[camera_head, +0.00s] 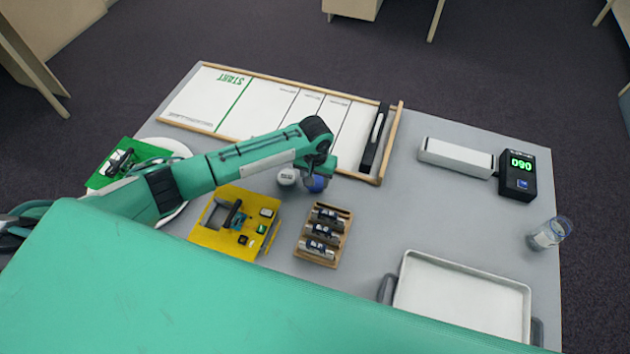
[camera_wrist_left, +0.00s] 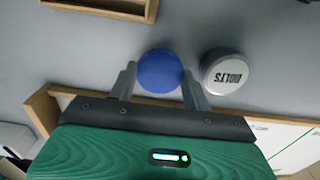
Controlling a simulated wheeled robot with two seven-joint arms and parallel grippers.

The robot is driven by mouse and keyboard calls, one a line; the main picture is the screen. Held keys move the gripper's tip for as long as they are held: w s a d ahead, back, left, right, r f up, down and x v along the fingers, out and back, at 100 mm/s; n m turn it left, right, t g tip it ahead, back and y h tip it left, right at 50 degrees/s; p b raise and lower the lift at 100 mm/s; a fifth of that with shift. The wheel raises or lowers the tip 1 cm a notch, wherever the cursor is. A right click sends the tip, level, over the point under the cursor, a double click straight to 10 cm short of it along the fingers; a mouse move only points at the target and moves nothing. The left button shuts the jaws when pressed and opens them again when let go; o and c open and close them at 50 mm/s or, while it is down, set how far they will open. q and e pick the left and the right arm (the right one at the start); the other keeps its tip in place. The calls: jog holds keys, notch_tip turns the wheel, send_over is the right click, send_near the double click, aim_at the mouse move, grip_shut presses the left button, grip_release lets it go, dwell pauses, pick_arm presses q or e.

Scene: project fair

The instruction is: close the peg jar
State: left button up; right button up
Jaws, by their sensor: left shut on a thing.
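My left gripper (camera_wrist_left: 159,84) is shut on a round blue lid (camera_wrist_left: 160,70), one finger on each side. In the head view the blue lid (camera_head: 316,184) shows just below the left wrist, over the grey table. Whether a jar is under the lid cannot be told. A white-topped jar (camera_wrist_left: 226,72) with dark lettering like "BOLTS" stands close beside it, apart from the fingers; it also shows in the head view (camera_head: 287,176). My right gripper is not in view.
A wooden-edged white board (camera_head: 240,97) lies behind my left arm. A yellow board (camera_head: 205,240) and a wooden rack (camera_head: 336,216) of cylinders are in front. A white tray (camera_head: 460,300), a long white box (camera_head: 457,156) and a black display (camera_head: 517,178) are right. The table's right middle is clear.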

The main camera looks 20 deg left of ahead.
pick_arm(q)
notch_tip(320, 180, up, 18)
jog(key=b, duration=0.2)
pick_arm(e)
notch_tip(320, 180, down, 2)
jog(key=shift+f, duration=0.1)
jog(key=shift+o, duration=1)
